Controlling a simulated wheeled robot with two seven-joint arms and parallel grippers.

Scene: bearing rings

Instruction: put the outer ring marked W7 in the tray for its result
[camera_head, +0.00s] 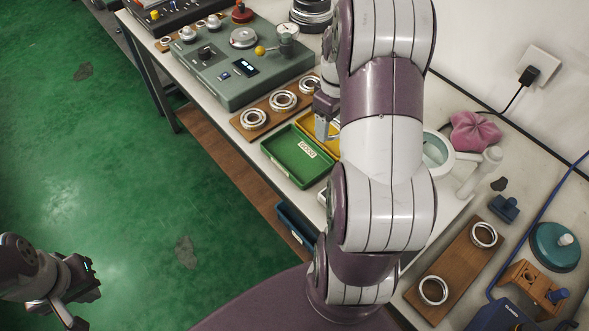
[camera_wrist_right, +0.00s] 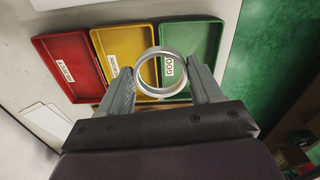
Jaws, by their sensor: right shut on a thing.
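My right gripper (camera_wrist_right: 161,73) is shut on a silver outer ring (camera_wrist_right: 141,66). In the right wrist view the ring appears over the border between the yellow tray (camera_wrist_right: 108,40) and the green tray (camera_wrist_right: 207,30), apart from their floors. No W7 mark is legible. In the head view the right gripper (camera_head: 326,122) is by the yellow tray (camera_head: 309,122), near the green tray (camera_head: 283,168), partly hidden by my arm. My left gripper (camera_head: 80,297) is off the table at lower left; its jaw opening is unclear.
A wooden board (camera_head: 268,105) with three rings lies behind the trays, before a grey-green gauge unit (camera_head: 225,75). Another board (camera_head: 455,265) with two rings lies at right. A magnifier (camera_head: 446,165) and pink cloth (camera_head: 475,132) stand right of my arm.

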